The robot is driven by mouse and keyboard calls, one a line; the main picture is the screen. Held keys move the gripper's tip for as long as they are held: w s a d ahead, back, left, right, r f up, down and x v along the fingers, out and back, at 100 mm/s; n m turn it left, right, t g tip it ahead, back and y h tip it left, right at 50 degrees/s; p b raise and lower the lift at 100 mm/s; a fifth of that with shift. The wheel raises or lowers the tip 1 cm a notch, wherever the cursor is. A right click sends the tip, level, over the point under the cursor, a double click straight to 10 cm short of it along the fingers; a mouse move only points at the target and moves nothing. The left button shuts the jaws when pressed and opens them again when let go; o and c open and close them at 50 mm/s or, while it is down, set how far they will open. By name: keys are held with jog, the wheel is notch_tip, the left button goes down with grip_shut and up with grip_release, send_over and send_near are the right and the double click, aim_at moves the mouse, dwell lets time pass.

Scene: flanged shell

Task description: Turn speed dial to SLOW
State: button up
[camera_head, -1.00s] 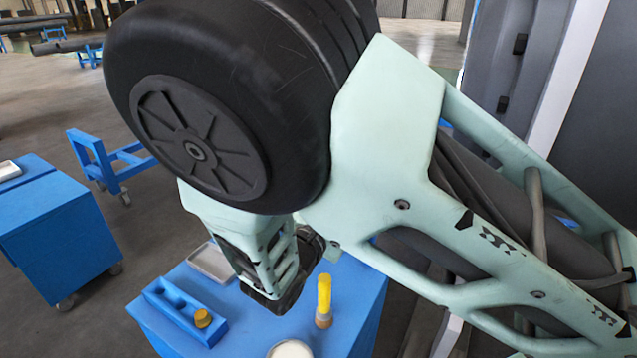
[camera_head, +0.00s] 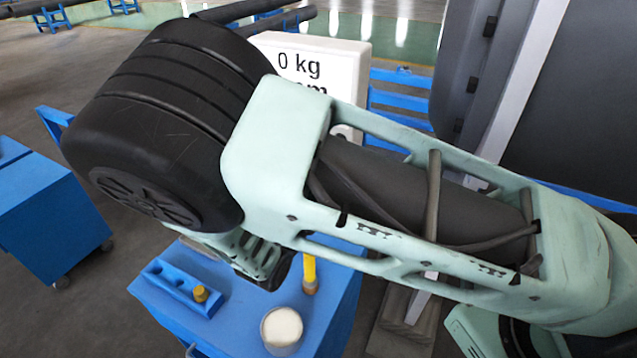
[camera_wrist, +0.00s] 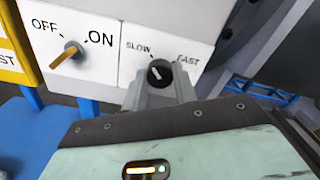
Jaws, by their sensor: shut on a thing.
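The speed dial (camera_wrist: 159,72) is a small round black knob with a pale pointer line, on a white panel in the wrist view. SLOW is printed to its upper left and FAST to its upper right. The pointer line leans up and left, toward the SLOW side. My gripper (camera_wrist: 160,85) is shut on the dial, its grey fingers at the dial's lower sides. The fingers hide the panel below the dial. In the head view my arm covers the dial and the fingertips.
Left of the dial is an OFF/ON switch (camera_wrist: 70,55) with a tan lever, close to a yellow-edged panel. A white display (camera_head: 350,55) reading 0 kg stands behind my arm. A blue table (camera_head: 335,315) holds a yellow-handled tool (camera_head: 309,270) and a white-filled jar (camera_head: 282,330).

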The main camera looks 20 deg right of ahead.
jog(key=shift+s+f+n, duration=0.1)
jog(key=shift+f+n, duration=0.05)
jog(key=shift+n, duration=0.15)
jog(key=o, duration=1)
jog(key=shift+a, duration=0.1)
jog(key=shift+b+v, duration=2.9)
jog(key=shift+v, duration=5.75)
jog(key=shift+s, duration=0.1)
